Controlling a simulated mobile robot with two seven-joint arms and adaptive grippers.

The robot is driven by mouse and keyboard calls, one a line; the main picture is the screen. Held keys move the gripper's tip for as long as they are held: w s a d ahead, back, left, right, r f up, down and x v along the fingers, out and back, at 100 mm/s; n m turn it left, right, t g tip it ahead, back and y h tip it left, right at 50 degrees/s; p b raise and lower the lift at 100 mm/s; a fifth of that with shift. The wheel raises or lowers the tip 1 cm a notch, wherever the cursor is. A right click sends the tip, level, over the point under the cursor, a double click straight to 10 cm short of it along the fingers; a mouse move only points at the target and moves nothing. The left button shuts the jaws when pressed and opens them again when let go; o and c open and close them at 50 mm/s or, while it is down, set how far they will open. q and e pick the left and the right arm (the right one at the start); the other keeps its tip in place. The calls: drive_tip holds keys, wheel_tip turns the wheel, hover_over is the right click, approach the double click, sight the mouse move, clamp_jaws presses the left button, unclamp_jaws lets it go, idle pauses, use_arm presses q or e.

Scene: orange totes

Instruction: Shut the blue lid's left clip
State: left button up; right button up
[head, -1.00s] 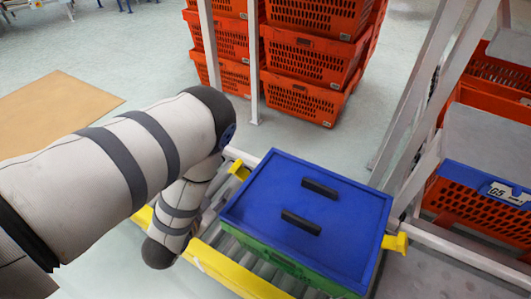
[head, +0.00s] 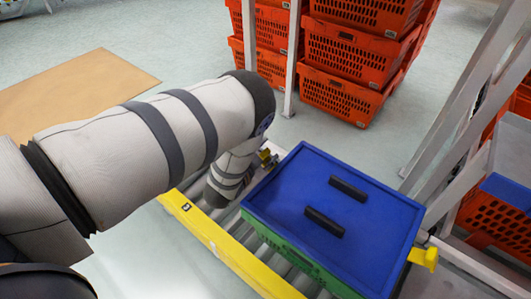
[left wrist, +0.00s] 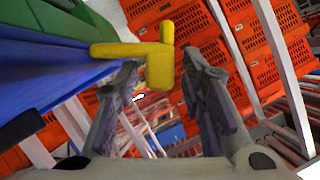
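The blue lid (head: 335,215), with two black handles, sits on a green tote (head: 290,258) on the roller conveyor. The yellow left clip (head: 265,154) is at the lid's left side, partly covered by my gripper. In the left wrist view the left clip (left wrist: 160,65) sticks out from the edge of the blue lid (left wrist: 45,75). My left gripper (left wrist: 161,76) is open, with its two grey fingertips apart on either side of the clip's end. I cannot tell whether either finger touches it. The right gripper is not in view.
Another yellow clip (head: 423,258) sticks out at the lid's right side. A yellow conveyor rail (head: 220,240) runs along the front left. Stacked orange totes (head: 345,95) stand behind, with white posts (head: 294,60) nearby.

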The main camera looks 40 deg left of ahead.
use_arm(q)
clamp_jaws()
